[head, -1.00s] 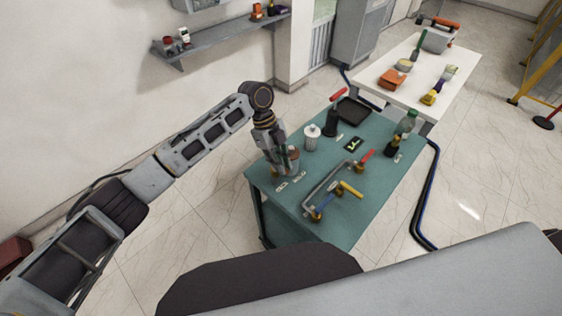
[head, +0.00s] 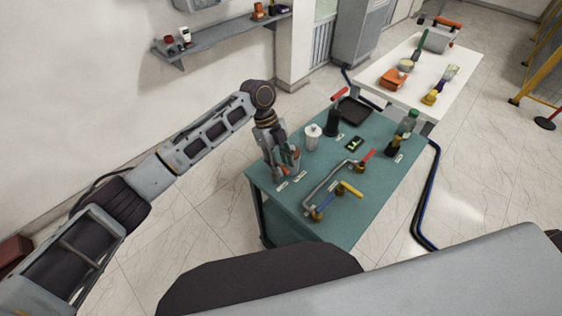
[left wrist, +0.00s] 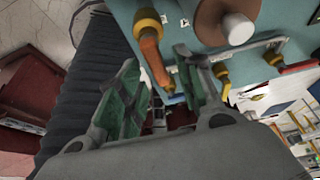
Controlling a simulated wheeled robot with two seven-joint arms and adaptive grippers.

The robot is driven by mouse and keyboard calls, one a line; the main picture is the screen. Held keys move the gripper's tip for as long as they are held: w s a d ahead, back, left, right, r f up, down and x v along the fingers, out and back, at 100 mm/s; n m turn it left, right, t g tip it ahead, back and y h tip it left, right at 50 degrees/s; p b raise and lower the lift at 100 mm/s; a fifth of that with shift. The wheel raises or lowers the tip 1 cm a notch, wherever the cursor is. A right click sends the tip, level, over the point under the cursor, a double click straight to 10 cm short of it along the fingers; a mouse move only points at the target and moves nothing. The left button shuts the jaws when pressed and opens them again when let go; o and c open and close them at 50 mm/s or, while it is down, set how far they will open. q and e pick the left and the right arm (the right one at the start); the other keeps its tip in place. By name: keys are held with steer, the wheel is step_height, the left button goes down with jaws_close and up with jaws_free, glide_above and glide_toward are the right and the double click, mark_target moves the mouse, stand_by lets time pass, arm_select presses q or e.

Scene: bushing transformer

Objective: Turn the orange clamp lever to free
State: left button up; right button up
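The orange clamp lever (left wrist: 153,62) hangs from a yellow round pivot (left wrist: 148,22) in the left wrist view. My left gripper (left wrist: 155,62) is open, with one green-padded finger on each side of the lever. The lever shows between the fingertips; I cannot tell whether either finger touches it. In the head view my left gripper (head: 284,168) is low over the near left corner of the teal table (head: 262,182) and hides most of the part there. A brown disc with a pale cylinder (left wrist: 236,28) is beside the lever. My right gripper is not in view.
A yellow lever (head: 351,189) and a red lever (head: 368,155) sit along a grey bent pipe (head: 322,185) right of the gripper. A white canister (head: 312,137) stands close behind it. A dark tray (head: 354,110) is farther back. The table's left edge is close.

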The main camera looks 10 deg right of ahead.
arm_select(q)
steer(key=v, duration=1.2)
steer(key=shift+d, duration=0.1)
stand_by(0.7)
